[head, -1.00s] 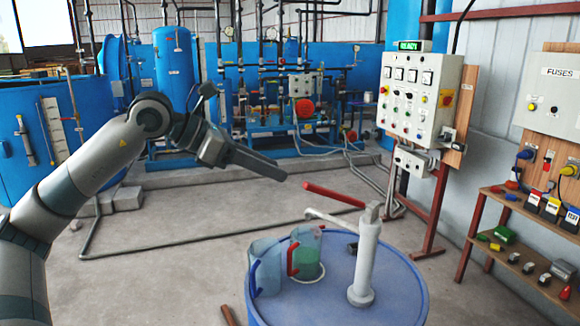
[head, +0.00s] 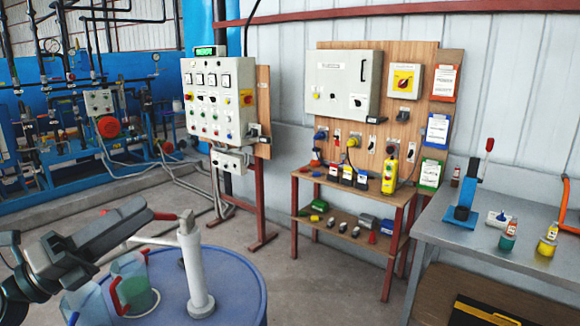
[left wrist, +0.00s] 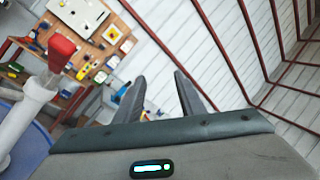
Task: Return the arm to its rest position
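My left gripper (head: 141,212) is at the lower left of the head view, with its wrist beside it. It is in the air by the blue drum (head: 240,283), and in the picture it overlaps the jugs and the pump handle. In the left wrist view the two dark fingers (left wrist: 158,85) stand apart with nothing between them, so the gripper is open and empty. The rest of my left arm is outside the head view. My right gripper is in neither view now.
On the drum stand a white hand pump (head: 198,275) with a red-tipped handle, a green jug with a red handle (head: 137,290) and a clear jug (head: 85,303).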

